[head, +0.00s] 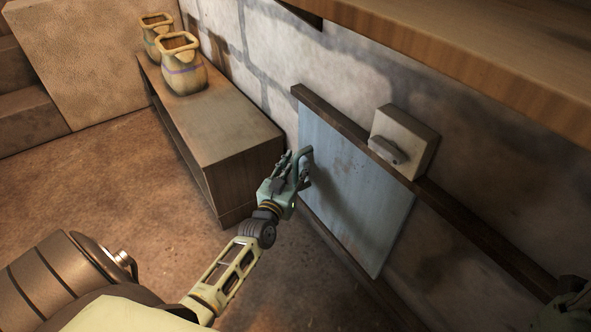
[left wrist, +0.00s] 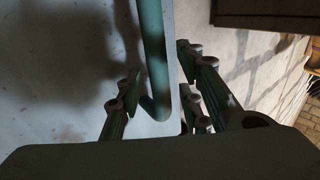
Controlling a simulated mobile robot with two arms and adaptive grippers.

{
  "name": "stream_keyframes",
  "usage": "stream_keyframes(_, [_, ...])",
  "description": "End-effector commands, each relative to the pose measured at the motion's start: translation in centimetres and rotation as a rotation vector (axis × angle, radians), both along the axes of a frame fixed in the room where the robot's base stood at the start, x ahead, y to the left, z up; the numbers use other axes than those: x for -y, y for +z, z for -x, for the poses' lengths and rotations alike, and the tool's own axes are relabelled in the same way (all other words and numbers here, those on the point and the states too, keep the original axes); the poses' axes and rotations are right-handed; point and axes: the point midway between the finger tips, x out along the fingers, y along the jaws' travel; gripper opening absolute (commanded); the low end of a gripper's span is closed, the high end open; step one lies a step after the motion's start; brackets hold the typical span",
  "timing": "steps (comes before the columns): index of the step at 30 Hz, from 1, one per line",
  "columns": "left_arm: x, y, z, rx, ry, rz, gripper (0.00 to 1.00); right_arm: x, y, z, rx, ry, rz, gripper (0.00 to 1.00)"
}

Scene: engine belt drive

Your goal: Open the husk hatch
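The hatch is a flat blue-grey panel (head: 360,200) on the stone wall, under a dark wooden rail. A green bar handle (head: 303,153) stands at its left edge. My left gripper (head: 296,168) is at this handle. In the left wrist view the handle (left wrist: 154,60) runs between the fingers of my left gripper (left wrist: 157,90), with small gaps seen on both sides, so it looks open around the bar. The panel (left wrist: 60,80) fills the left of that view. A dark greenish part at the lower right corner of the head view may be my right gripper; its fingers cannot be made out.
A grey box with a knob (head: 404,140) is on the dark rail (head: 450,205), at the panel's upper right. A low wooden bench (head: 225,130) with two yellowish pots (head: 183,70) stands left of the panel. A wooden shelf (head: 480,50) overhangs at upper right. Floor in front is clear.

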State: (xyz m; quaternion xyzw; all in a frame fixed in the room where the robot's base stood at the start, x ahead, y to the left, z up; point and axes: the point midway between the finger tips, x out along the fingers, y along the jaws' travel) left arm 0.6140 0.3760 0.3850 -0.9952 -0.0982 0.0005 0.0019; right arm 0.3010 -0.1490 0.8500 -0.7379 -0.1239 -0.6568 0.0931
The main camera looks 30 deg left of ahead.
Motion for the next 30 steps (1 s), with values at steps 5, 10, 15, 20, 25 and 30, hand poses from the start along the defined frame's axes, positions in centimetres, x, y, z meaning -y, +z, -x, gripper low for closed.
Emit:
stream_keyframes(5, [0.00,0.03,0.02,0.000,0.000,0.000,0.31,0.00,0.04,0.01,0.000,0.000,0.000,0.34])
stream_keyframes(10, [0.02,0.03,0.03,0.000,0.000,-0.001,0.16,-0.01,0.04,0.02,0.000,0.000,0.000,0.34])
stream_keyframes(15, [0.02,0.02,0.04,0.000,-0.001,-0.001,0.01,-0.01,0.04,0.02,0.000,0.000,0.000,0.34])
stream_keyframes(20, [0.03,0.02,0.05,0.000,-0.001,-0.001,0.00,-0.01,0.04,0.02,0.000,0.001,0.000,0.34])
stream_keyframes(25, [0.04,0.02,0.04,0.000,-0.001,-0.001,0.00,-0.01,0.03,0.02,0.001,0.001,0.000,0.34])
stream_keyframes(30, [0.08,0.04,0.05,0.000,-0.001,-0.001,0.00,-0.01,0.10,0.02,0.001,0.000,0.000,0.34])
